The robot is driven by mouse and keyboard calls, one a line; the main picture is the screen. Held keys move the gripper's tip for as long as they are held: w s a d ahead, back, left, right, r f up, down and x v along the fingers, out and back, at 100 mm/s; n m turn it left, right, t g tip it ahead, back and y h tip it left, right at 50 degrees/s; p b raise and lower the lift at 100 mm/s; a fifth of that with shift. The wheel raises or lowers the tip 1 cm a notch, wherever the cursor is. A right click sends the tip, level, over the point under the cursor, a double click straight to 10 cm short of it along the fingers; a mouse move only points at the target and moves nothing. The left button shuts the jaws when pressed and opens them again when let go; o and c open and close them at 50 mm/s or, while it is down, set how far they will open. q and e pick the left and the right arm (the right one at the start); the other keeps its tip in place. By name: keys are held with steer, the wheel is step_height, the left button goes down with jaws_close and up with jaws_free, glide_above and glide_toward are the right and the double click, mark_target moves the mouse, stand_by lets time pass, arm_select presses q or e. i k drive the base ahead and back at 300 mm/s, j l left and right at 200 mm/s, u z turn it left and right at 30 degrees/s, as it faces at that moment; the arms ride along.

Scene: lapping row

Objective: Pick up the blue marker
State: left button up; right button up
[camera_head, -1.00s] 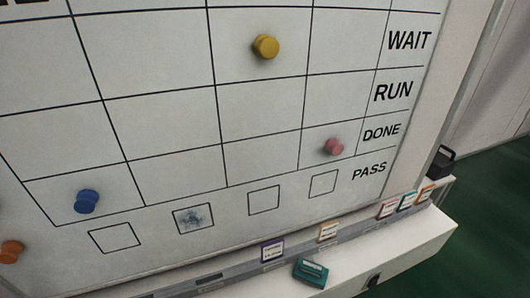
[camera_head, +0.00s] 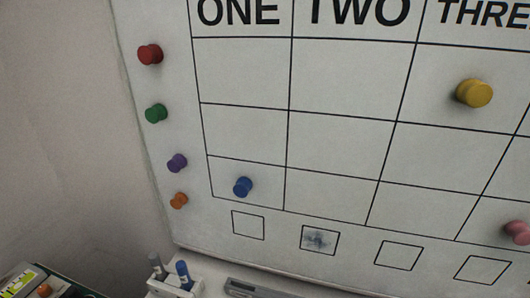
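A blue marker (camera_head: 183,274) stands roughly upright, leaning slightly, in a white holder (camera_head: 168,290) at the bottom of the view, left of centre. Its lower part is hidden in the holder. A grey marker (camera_head: 156,266) stands beside it on the left, apart from it. Neither of my grippers is in view.
The whiteboard (camera_head: 340,150) fills the right and middle. It carries a blue magnet (camera_head: 242,187), a yellow magnet (camera_head: 474,93), a pink magnet (camera_head: 518,232) and several others along its left edge. A grey eraser-like bar (camera_head: 262,289) lies right of the holder. Boxed items (camera_head: 40,285) sit bottom left.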

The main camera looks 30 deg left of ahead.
mark_target(182, 271)
steer(key=u, duration=1.7)
